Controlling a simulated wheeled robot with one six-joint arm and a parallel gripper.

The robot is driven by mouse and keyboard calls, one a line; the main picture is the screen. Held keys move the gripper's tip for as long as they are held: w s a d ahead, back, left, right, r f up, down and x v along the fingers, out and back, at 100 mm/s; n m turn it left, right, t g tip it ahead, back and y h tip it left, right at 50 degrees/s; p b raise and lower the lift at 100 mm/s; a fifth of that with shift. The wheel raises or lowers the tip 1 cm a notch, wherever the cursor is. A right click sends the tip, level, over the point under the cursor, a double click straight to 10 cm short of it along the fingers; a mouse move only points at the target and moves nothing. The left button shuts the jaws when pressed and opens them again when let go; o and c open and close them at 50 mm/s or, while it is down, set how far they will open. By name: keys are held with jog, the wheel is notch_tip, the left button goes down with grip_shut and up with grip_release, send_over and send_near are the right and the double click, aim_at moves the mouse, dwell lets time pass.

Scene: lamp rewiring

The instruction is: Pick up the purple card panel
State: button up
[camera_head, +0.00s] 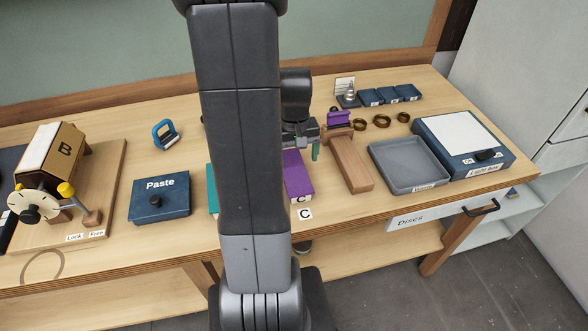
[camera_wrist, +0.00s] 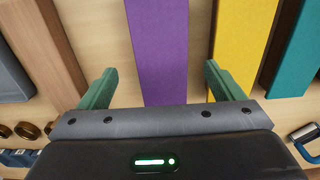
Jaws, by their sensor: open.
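The purple card panel (camera_head: 297,178) lies on the workbench just right of my arm in the head view, its near end marked C. My arm hides part of it. In the wrist view, the purple panel (camera_wrist: 157,45) runs lengthwise between the two green fingers of my gripper (camera_wrist: 160,84). My gripper is open and empty, with a finger on each side of the panel's width. The right finger overlaps the edge of a yellow panel (camera_wrist: 243,35) in that view. How high the fingertips are above the panel is hard to tell.
A teal panel (camera_wrist: 297,55) lies beyond the yellow one. A wooden block (camera_head: 350,163), grey tray (camera_head: 408,184) and light box (camera_head: 433,130) stand to the right. A blue Paste box (camera_head: 160,207) and a drum device (camera_head: 50,165) marked B stand left.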

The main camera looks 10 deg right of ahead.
aim_at(294, 170)
jog(key=shift+a+f, duration=0.1)
jog(key=shift+f, duration=1.5)
jog(key=c, duration=1.1)
jog(key=shift+o, duration=0.2)
jog(key=shift+r, duration=0.15)
